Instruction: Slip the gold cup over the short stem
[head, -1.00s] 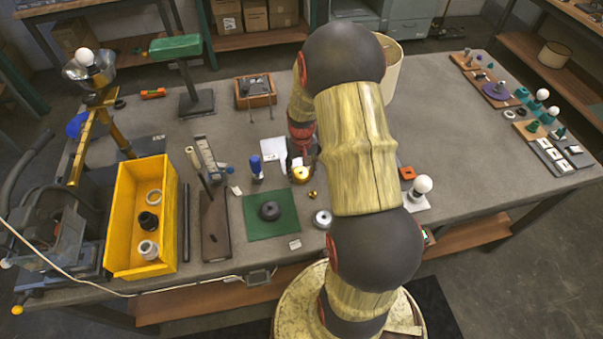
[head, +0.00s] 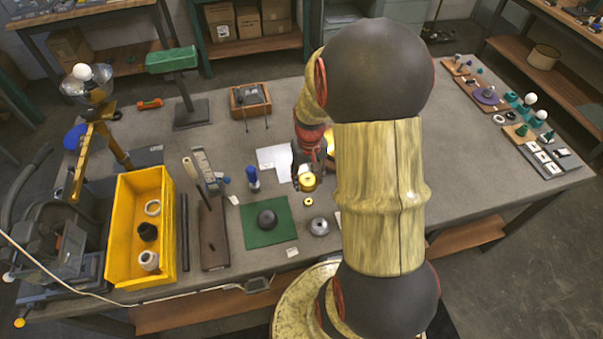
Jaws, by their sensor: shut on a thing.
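The gold cup (head: 307,182) shows just below my gripper (head: 304,168), near the middle of the table. My gripper is shut on it and points down; its fingers are small and partly dark in this view. I cannot tell whether the cup is clear of the table. A small gold ring-like piece (head: 308,202) lies on the table just in front of the cup. I cannot make out the short stem for certain; my arm hides the table to the right of the gripper.
A silver round piece (head: 319,227) and a green mat (head: 254,237) with a dark domed piece (head: 267,219) lie in front. A blue bottle (head: 253,180) and white papers (head: 273,160) are left of the gripper. A yellow bin (head: 117,225) stands farther left.

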